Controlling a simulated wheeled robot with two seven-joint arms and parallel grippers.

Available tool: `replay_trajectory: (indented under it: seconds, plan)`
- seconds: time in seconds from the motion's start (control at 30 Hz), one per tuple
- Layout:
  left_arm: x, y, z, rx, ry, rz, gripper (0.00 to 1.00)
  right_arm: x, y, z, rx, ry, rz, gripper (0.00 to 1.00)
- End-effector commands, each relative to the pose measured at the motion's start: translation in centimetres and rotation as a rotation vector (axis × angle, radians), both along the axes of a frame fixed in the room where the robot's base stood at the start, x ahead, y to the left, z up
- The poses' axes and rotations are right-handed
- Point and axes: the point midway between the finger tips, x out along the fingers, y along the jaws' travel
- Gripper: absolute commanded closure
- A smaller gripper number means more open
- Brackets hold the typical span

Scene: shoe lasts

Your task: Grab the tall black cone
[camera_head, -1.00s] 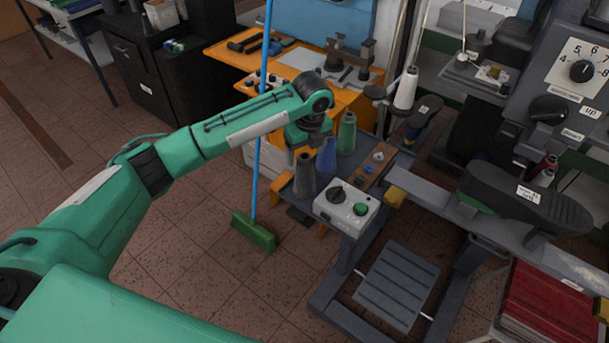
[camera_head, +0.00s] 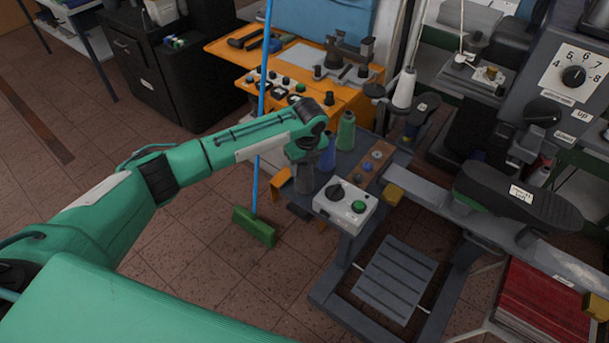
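The tall black cone (camera_head: 304,181) stands upright on the left end of a small grey bench, in the head view. Only its lower part shows. My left gripper (camera_head: 303,160) points down at the cone's top and covers it. Its fingers are too hidden to tell whether they are open or shut, or whether they touch the cone. My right gripper is not in view.
A blue cone (camera_head: 328,156) and a green cone (camera_head: 346,131) stand close to the right. A control box (camera_head: 344,206) sits in front. A green broom (camera_head: 255,227) leans behind my arm. An orange bench (camera_head: 222,50) is behind.

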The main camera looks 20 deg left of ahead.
Motion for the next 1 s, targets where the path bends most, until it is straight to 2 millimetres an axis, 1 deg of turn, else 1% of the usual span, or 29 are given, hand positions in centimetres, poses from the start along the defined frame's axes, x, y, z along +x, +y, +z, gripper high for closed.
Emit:
replay_trajectory:
  seconds: [0.03,0.23,0.27,0.5,0.67,0.77,0.87,0.97,1.0]
  plan:
    - [0.0,0.0,0.0,0.0,0.0,0.0,0.56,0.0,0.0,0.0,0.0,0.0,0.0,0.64]
    - [0.0,0.0,0.0,0.0,0.0,0.0,0.95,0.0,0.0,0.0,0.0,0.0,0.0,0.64]
    - [0.0,0.0,0.1,0.0,-0.001,0.0,0.96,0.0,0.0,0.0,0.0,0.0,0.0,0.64]
    - [0.0,0.0,0.2,0.0,-0.001,0.001,0.97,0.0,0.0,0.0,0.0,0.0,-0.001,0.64]
    - [0.1,0.0,1.1,-0.001,-0.003,0.001,0.97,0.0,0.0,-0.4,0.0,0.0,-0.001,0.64]
    - [0.2,0.0,2.4,0.0,-0.005,0.0,0.97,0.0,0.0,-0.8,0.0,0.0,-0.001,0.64]
    - [0.2,0.0,4.3,-0.003,-0.006,-0.001,0.97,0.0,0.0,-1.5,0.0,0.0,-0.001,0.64]
    - [0.2,0.0,7.0,-0.002,-0.007,-0.001,0.97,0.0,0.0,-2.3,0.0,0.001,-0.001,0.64]
    - [0.2,0.0,8.2,-0.002,-0.009,-0.001,0.97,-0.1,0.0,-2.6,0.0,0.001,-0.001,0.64]
